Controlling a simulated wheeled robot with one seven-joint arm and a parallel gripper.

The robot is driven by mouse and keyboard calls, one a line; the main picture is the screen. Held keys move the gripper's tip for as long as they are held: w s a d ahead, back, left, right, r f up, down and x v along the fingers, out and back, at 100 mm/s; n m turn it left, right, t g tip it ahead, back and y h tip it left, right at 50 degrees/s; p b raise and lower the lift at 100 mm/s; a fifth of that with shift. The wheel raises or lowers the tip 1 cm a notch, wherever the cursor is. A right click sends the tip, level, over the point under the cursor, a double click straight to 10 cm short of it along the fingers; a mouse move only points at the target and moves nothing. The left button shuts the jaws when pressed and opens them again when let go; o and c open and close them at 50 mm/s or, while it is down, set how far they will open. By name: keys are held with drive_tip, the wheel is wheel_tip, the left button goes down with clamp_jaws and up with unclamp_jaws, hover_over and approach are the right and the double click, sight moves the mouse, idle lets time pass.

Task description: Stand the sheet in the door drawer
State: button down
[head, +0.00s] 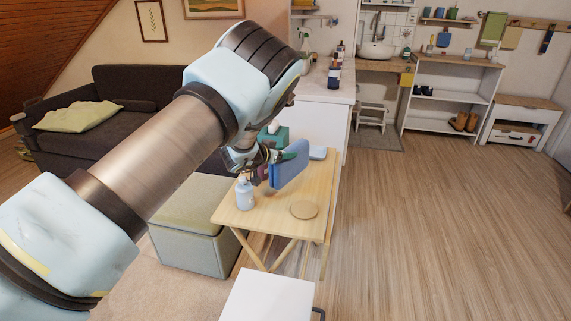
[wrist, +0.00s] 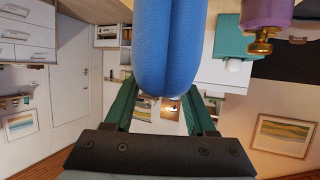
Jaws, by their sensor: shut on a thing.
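The folded blue sheet (head: 289,164) is upright in my gripper (head: 266,156), over the far part of the small wooden table. I cannot tell if its lower edge touches the table top. In the wrist view the sheet (wrist: 166,45) shows as two thick rounded layers between the green fingers of my gripper (wrist: 160,98), which are shut on it. My arm hides part of the table's far left. I cannot tell which drawer is the door drawer; a white unit with several shut drawers (wrist: 27,38) shows beside a door in the wrist view.
The wooden table (head: 262,217) bears a pale blue bottle (head: 244,195) and a round disc (head: 304,210). A purple thing with a brass end (wrist: 266,15) is close to the sheet. A white surface (head: 268,297) is in front. The floor (head: 430,230) at right is clear.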

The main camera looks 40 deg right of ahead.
drive_tip(key=shift+f+p, duration=0.35)
drive_tip(key=shift+f, duration=1.9)
drive_tip(key=shift+c, duration=1.1)
unclamp_jaws()
drive_tip(key=b+v, duration=0.1)
drive_tip(key=v, duration=1.1)
drive_tip(key=shift+b, duration=0.4)
drive_tip(key=shift+a, duration=0.1)
